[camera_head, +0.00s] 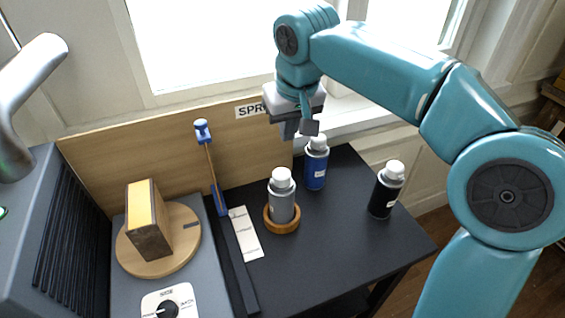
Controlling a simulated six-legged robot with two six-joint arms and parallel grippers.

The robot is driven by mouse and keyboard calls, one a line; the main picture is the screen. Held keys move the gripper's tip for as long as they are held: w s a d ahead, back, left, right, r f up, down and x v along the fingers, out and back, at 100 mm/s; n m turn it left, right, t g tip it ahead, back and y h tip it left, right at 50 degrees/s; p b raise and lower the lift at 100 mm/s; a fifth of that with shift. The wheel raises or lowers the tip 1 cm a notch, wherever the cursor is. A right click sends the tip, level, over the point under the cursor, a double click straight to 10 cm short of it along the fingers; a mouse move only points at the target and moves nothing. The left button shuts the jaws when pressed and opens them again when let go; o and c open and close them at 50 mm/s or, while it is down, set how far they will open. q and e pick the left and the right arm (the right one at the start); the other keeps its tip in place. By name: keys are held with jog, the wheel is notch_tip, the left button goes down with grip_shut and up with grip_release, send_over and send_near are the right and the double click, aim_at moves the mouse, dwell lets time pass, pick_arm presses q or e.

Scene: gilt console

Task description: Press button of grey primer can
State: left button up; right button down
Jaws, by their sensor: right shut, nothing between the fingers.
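The grey primer can (281,203) stands upright in a round wooden ring (283,222) on the black tabletop, its white top facing up. My right gripper (299,130) is shut and empty. In the picture it appears above and slightly right of the grey can, near the blue can's top, and apart from the grey can. The gap in depth is hard to judge. My left gripper is not in view.
A blue can (316,165) stands behind right of the grey can, and a black can (386,191) stands to the right. A paper strip (244,234) lies left. A turntable (188,243) holds a block (150,222). The front tabletop is clear.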

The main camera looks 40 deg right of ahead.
send_near(282, 172)
jog(key=x, duration=0.5)
jog(key=shift+w+d, duration=0.1)
jog(key=shift+w, duration=0.3)
jog(key=shift+f, duration=0.75)
